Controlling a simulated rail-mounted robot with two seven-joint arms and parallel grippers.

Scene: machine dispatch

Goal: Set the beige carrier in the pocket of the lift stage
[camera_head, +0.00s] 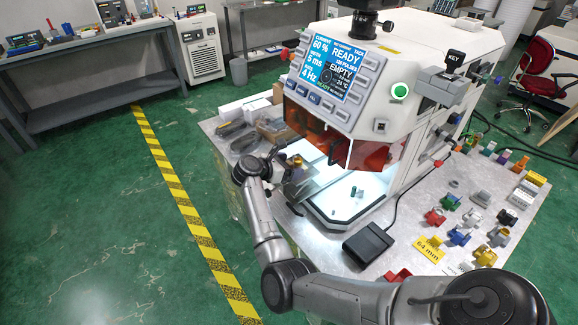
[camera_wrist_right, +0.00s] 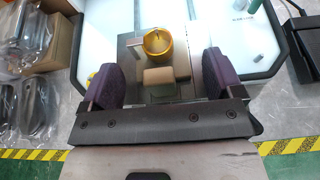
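The beige carrier (camera_wrist_right: 165,82) shows in the right wrist view as a small beige block between my right gripper's fingers, just in front of a gold ring-shaped part (camera_wrist_right: 158,44). My right gripper (camera_wrist_right: 161,80) has two purple pads, spread apart with a visible gap on each side of the block. In the head view the right gripper is at the machine's front left corner, partly hidden by my wrist, with a small gold part (camera_head: 296,160) beside it. I cannot clearly tell the lift stage or its pocket from the grey metal around the block. My left gripper is not in view.
The machine (camera_head: 345,75) has an orange shield (camera_head: 330,140) above its lit white chamber floor (camera_head: 350,200). A black pedal (camera_head: 368,243) stands in front. Grey wrapped parts and a cardboard box (camera_head: 272,130) lie left of the machine. Several coloured fittings cover the table's right side.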

